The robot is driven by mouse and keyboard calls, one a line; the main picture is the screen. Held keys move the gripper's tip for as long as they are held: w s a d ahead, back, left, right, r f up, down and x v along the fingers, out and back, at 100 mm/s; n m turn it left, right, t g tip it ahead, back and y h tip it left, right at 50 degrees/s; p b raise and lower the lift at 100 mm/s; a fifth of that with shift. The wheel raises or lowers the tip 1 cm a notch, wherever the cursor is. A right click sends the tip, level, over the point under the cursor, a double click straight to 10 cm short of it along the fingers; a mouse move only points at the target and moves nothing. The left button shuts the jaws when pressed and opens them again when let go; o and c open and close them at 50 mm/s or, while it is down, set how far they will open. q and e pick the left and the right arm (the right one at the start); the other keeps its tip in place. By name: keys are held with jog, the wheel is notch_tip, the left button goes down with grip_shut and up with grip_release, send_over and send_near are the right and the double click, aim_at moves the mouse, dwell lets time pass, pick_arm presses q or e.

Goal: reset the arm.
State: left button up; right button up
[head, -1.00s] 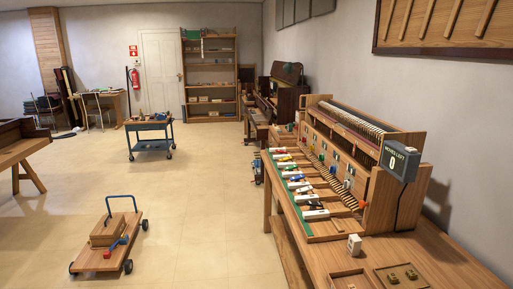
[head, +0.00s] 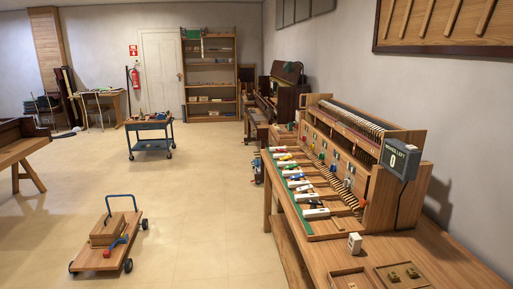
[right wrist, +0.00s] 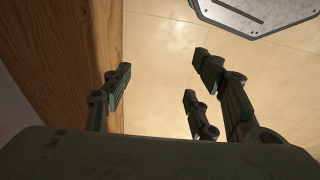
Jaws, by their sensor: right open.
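My right gripper (right wrist: 160,90) shows in the right wrist view with its dark fingers spread apart and nothing between them. Pale floor lies beyond the fingers, and a wooden surface (right wrist: 60,50) fills the left side behind the left finger. Neither gripper shows in the head view. The piano key action (head: 340,165) stands on the wooden workbench (head: 440,262) at the right of the head view, with a row of white keys (head: 310,196) and small coloured pieces along its front.
A grey display (head: 400,158) reading 0 is on the near end of the action. A white block (head: 354,243) and shallow wooden trays (head: 350,280) lie on the bench. A low trolley (head: 108,255) and a blue cart (head: 150,128) stand on the floor, which is otherwise largely clear.

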jog(key=s+d+f+g, duration=0.1)
jog(key=s+d+f, duration=0.2)
jog(key=s+f, duration=1.2)
jog(key=shift+s+f+b, duration=0.25)
jog(key=shift+s+b, duration=0.05)
jog(key=shift+s, duration=0.4)
